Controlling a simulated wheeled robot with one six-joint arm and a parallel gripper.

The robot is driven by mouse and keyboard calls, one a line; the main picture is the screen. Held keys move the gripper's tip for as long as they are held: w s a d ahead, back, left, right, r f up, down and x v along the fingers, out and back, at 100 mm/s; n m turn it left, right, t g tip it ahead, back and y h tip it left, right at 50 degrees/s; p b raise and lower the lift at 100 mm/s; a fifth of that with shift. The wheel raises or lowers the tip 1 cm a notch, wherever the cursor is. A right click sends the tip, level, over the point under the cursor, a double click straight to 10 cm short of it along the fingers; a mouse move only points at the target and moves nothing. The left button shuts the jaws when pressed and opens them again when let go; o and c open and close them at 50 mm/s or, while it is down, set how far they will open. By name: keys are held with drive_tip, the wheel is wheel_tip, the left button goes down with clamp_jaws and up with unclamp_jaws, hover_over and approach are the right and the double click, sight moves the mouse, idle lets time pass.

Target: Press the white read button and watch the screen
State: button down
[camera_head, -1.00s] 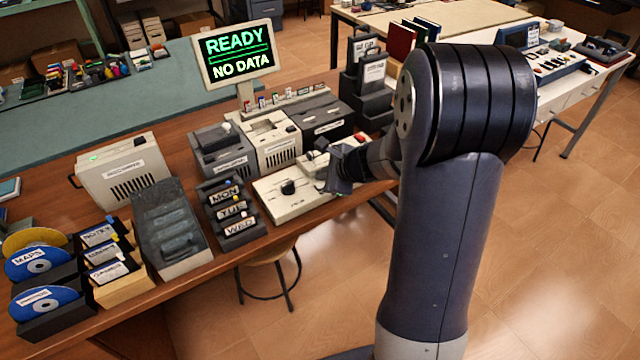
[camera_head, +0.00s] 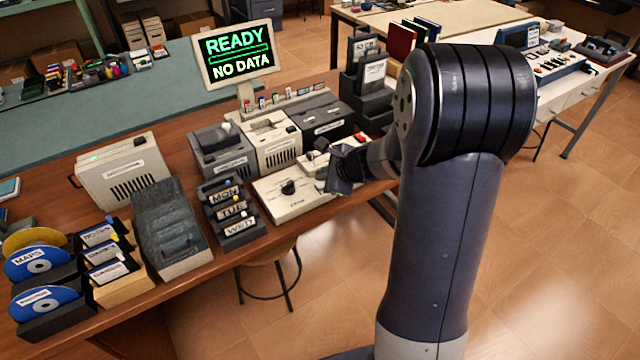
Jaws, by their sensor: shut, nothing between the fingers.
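The screen (camera_head: 236,55) stands at the back of the wooden desk and shows "READY" and "NO DATA" in green. A cream control panel (camera_head: 275,205) with a black knob (camera_head: 288,187) lies at the desk's front edge. My gripper (camera_head: 338,181) is shut and empty over the right part of this panel. I cannot tell whether it touches the panel. The gripper and my arm cover part of the panel's right side. I cannot pick out the white read button for sure; a small pale part (camera_head: 310,156) shows just behind the gripper.
Drive boxes (camera_head: 275,143) stand behind the panel. A rack labelled MON, TUE, WED (camera_head: 232,212) and a grey case (camera_head: 170,235) stand left of it. Black holders (camera_head: 368,95) stand behind my arm. A stool (camera_head: 268,258) is under the desk. Open floor lies at the right.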

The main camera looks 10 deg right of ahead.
drive_tip(key=shift+f, duration=0.15)
drive_tip(key=shift+f+b, duration=0.25)
drive_tip(key=shift+b, duration=0.3)
drive_tip(key=shift+f+b, duration=0.4)
drive_tip(key=shift+b, duration=0.05)
idle(0.5)
idle(0.3)
drive_tip(key=shift+r+p, duration=0.7)
drive_tip(key=shift+r, duration=0.1)
wheel_tip(320, 180, up, 5)
drive_tip(key=p, duration=0.4)
idle(0.8)
